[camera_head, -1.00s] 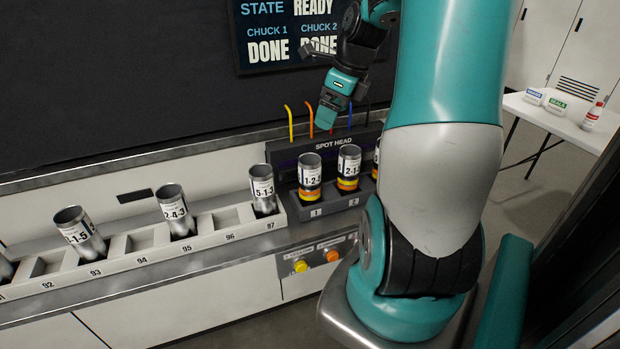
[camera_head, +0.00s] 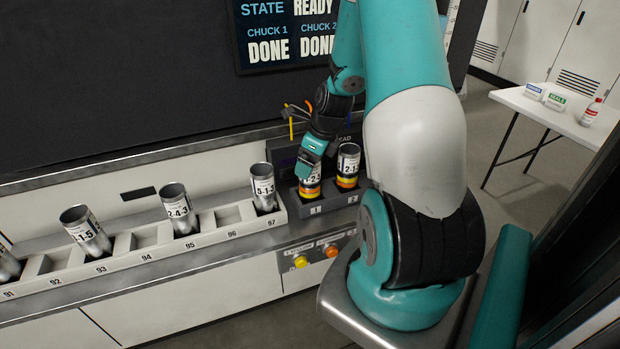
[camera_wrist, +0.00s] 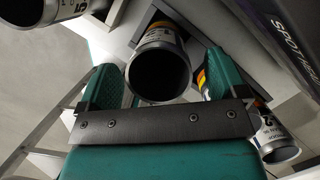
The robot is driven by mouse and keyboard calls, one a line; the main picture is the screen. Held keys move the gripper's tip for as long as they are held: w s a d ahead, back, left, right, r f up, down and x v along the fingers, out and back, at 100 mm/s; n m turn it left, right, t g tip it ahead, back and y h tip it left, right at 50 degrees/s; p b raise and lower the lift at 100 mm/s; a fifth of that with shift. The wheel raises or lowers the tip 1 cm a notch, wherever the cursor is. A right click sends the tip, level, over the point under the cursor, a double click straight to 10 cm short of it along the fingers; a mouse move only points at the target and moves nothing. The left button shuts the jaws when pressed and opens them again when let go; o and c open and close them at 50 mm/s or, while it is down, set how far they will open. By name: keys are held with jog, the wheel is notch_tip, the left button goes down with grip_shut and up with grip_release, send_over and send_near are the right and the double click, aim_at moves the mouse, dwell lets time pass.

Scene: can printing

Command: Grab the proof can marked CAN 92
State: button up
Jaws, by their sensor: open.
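A silver can with yellow, orange and black bands (camera_head: 312,189) stands in spot head position 1, mostly covered by my gripper (camera_head: 309,166). In the wrist view, this can (camera_wrist: 163,27) points its open mouth at the camera, between the two teal fingers of my gripper (camera_wrist: 166,84). The fingers are open and apart on either side of it; whether either touches it I cannot tell. A similar banded can (camera_head: 348,166) stands in position 2, and shows at lower right in the wrist view (camera_wrist: 274,150). No marking CAN 92 is legible on any can.
A numbered rack (camera_head: 138,258) runs left of the spot head; slot 92 looks empty. Silver cans stand in slots 93 (camera_head: 87,230), 95 (camera_head: 179,210) and 97 (camera_head: 263,188), another in 91 (camera_head: 8,265). The screen (camera_head: 286,38) reads DONE for both chucks.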

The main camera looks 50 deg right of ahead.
jog(key=shift+x, duration=0.8)
jog(key=c, duration=1.2)
jog(key=shift+r, duration=0.1)
